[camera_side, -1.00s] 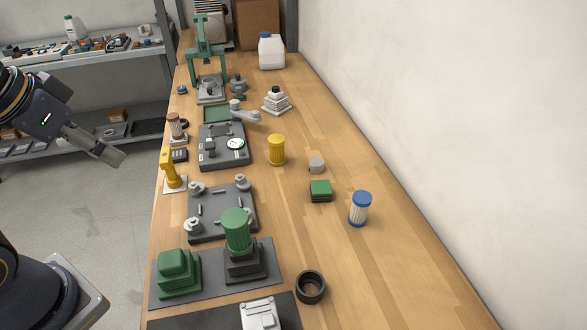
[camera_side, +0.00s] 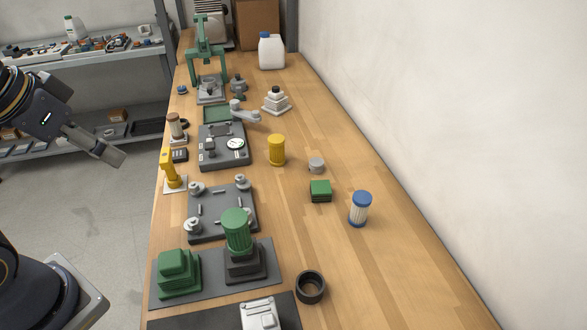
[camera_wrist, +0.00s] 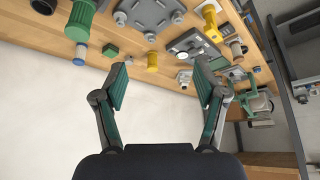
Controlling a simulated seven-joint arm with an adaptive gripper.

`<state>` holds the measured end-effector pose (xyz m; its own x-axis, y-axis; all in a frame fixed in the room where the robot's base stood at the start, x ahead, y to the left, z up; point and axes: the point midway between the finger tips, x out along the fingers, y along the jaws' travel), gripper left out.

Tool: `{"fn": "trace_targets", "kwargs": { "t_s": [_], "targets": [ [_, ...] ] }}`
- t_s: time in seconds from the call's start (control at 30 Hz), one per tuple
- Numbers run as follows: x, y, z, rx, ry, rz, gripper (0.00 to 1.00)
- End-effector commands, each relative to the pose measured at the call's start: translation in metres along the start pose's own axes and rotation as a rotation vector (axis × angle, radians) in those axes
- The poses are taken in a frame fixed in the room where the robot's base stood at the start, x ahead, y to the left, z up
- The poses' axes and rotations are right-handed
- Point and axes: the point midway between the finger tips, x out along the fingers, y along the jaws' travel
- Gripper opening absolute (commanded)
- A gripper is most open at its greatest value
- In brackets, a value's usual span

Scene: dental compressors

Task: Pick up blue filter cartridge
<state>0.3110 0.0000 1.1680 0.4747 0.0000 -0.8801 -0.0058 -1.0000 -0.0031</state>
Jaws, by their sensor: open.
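The blue filter cartridge (camera_side: 360,209) stands upright on the right part of the wooden bench in the side view. It has a blue cap and a white pleated body with a blue base. In the wrist view the cartridge (camera_wrist: 80,53) shows small at the upper left, near the bench edge. My gripper (camera_side: 113,155) is left of the bench in the side view, far from the cartridge. In the wrist view my gripper (camera_wrist: 161,88) has its fingers wide apart with nothing between them.
A green block (camera_side: 320,191) and a small grey part (camera_side: 316,165) sit near the cartridge. A yellow cylinder (camera_side: 277,150), a black ring (camera_side: 310,287) and a green cylinder on a dark stand (camera_side: 237,232) are also on the bench. The bench right of the cartridge is clear.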

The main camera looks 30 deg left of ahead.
Motion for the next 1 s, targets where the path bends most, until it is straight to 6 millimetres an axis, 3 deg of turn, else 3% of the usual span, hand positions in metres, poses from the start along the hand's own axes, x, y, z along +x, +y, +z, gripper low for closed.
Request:
{"fn": "trace_targets", "kwargs": {
  "t_s": [0.07, 0.17, 0.27, 0.37, 0.53, 0.67, 0.8, 1.0],
  "targets": [
    [-0.004, -0.001, -0.014, 0.026, 0.051, -0.007, 0.72],
    [-0.018, 0.005, -0.059, 0.113, 0.151, -0.031, 0.72],
    [-0.015, 0.024, -0.107, 0.232, 0.195, -0.041, 0.72],
    [0.001, 0.056, -0.155, 0.36, 0.22, -0.022, 0.72],
    [0.058, 0.134, -0.216, 0.554, 0.228, 0.085, 0.72],
    [0.115, 0.197, -0.232, 0.645, 0.199, 0.206, 0.72],
    [0.169, 0.243, -0.221, 0.674, 0.132, 0.316, 0.72],
    [0.211, 0.265, -0.191, 0.68, 0.035, 0.382, 0.72]
  ]
}}
